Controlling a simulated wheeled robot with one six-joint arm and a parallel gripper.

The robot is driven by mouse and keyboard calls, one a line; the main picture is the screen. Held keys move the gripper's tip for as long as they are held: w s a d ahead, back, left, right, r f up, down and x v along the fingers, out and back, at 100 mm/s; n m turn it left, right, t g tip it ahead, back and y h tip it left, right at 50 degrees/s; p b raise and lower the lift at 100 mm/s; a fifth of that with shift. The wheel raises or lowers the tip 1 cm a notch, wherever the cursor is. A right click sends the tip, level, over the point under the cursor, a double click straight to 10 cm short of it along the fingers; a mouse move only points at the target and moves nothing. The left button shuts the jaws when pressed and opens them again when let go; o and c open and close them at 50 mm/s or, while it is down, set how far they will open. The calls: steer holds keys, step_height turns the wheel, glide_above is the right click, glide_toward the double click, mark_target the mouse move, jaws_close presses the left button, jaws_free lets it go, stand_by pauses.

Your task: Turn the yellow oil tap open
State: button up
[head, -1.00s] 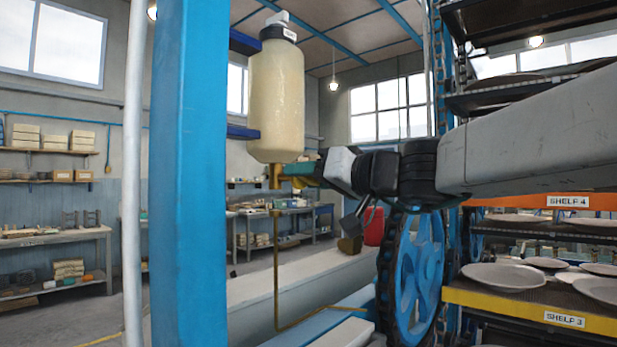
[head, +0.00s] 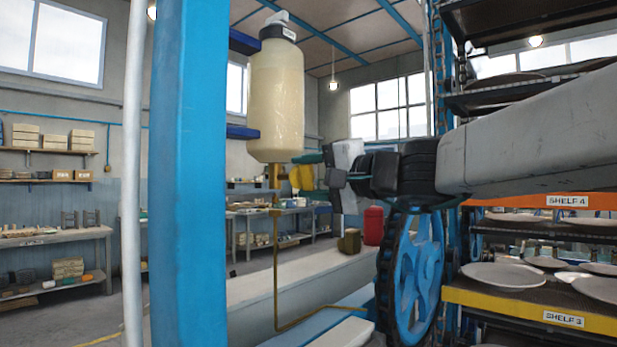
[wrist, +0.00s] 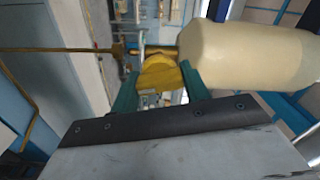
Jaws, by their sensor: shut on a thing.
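The yellow oil tap (head: 302,178) sits just below the cream oil bottle (head: 277,100), beside the brass pipe (head: 275,250). Its rounded yellow handle shows broad side on in the head view. In the wrist view the handle (wrist: 160,74) lies between the two green fingers of my gripper (wrist: 157,82). My gripper (head: 309,173) comes from the right and is shut on the handle. The fingers and wrist partly cover the handle in the head view. The bottle (wrist: 245,58) fills the right of the wrist view.
A blue post (head: 187,170) stands at the left front. A blue toothed wheel (head: 418,265) is below my arm. Shelves with plates (head: 505,275) rise on the right. A red canister (head: 373,225) stands behind. Open space lies left of the tap.

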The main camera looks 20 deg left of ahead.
steer(key=shift+m, duration=1.5)
steer(key=o, duration=1)
steer(key=v, duration=0.8)
